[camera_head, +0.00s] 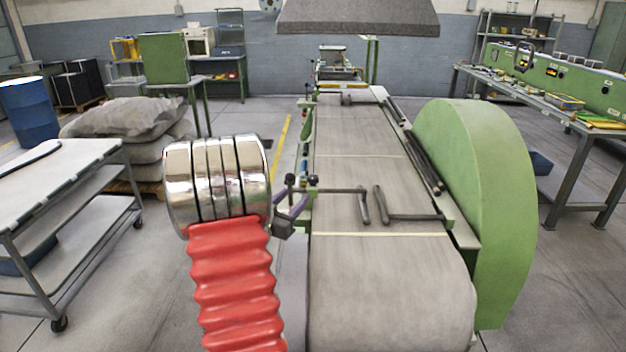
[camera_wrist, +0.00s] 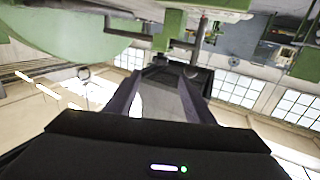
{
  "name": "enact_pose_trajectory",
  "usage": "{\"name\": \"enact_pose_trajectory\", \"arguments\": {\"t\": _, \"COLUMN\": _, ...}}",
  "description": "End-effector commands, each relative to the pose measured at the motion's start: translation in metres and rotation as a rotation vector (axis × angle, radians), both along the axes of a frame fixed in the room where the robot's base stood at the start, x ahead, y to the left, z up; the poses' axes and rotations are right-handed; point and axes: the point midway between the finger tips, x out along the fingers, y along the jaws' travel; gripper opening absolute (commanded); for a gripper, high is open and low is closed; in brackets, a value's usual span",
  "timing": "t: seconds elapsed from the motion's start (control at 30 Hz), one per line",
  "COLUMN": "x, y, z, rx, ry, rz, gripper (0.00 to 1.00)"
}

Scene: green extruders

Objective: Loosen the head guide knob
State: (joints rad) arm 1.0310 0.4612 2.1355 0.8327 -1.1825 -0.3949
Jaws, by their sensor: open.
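My gripper (camera_head: 294,207) is at the near left edge of the conveyor, just below two small dark knobs. One knob (camera_head: 290,179) stands at the left and the other (camera_head: 312,181) sits just right of it, by the crank-shaped left guide bar (camera_head: 363,205). I cannot tell which is the head guide knob, nor whether my gripper touches either. In the wrist view my gripper (camera_wrist: 163,78) is open, its two fingers reaching up toward dark parts under the green machine frame. No held object shows between them. A second guide bar (camera_head: 381,205) lies across the belt from the right.
The conveyor belt (camera_head: 385,270) runs away from me, with a large green guard (camera_head: 475,200) on its right. A grey cart (camera_head: 75,165) and covered sacks (camera_head: 125,125) stand left. A bench (camera_head: 570,115) with a green panel is at right. Floor between cart and conveyor is partly clear.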

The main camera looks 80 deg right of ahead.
Motion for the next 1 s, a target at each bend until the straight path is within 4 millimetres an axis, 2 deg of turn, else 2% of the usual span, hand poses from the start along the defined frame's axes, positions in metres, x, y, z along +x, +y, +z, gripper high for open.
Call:
{"name": "enact_pose_trajectory", "arguments": {"t": 0.17, "x": -0.001, "y": -0.005, "z": 0.0, "rx": 0.0, "ry": 0.0, "rz": -0.001, "gripper": 0.48}}
{"name": "enact_pose_trajectory", "arguments": {"t": 0.37, "x": -0.006, "y": -0.025, "z": 0.0, "rx": -0.001, "ry": -0.002, "rz": -0.001, "gripper": 0.48}}
{"name": "enact_pose_trajectory", "arguments": {"t": 1.0, "x": -0.026, "y": -0.118, "z": 0.0, "rx": -0.001, "ry": -0.002, "rz": 0.0, "gripper": 0.48}}
